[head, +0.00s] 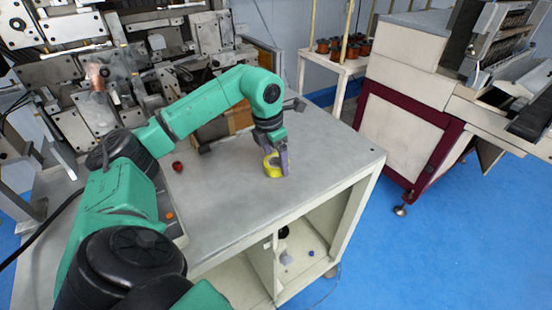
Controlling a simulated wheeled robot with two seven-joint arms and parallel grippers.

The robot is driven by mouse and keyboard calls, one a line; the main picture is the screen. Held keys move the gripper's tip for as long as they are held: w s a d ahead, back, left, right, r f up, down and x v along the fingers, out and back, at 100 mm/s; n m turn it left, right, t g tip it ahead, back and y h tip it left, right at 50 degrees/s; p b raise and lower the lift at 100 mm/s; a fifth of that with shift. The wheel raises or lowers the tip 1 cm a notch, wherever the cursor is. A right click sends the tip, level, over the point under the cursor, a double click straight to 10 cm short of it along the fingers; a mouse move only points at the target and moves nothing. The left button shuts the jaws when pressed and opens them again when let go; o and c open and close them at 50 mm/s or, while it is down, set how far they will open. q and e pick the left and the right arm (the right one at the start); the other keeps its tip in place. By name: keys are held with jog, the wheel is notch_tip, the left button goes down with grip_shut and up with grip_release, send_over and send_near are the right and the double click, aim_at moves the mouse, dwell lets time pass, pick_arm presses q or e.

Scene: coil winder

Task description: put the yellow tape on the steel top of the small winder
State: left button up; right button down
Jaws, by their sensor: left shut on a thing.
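The yellow tape (270,170) is at the fingertips of my left gripper (276,162), over the right part of the grey steel top (225,210) of the small winder. My left gripper points down and is shut on the tape, with one finger in front of it. The tape is at or just above the steel surface; I cannot tell whether it touches. My right gripper is not in the head view.
A small red thing (177,166) and an orange piece (169,215) lie at the left of the top. Winding machinery (120,60) stands behind. A shelf with copper-coloured spools (340,48) and a cream and maroon machine (400,120) stand at the right. The top's front is clear.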

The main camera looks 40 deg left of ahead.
pick_arm(q)
jog(key=shift+w+a+f, duration=0.1)
jog(key=o, duration=1.2)
jog(key=shift+c, duration=0.2)
jog(key=shift+r, duration=0.65)
notch_tip(320, 180, up, 11)
jog(key=s, duration=0.1)
jog(key=shift+s+a+p, duration=0.25)
jog(key=shift+s+p, duration=0.1)
jog(key=shift+s, duration=0.05)
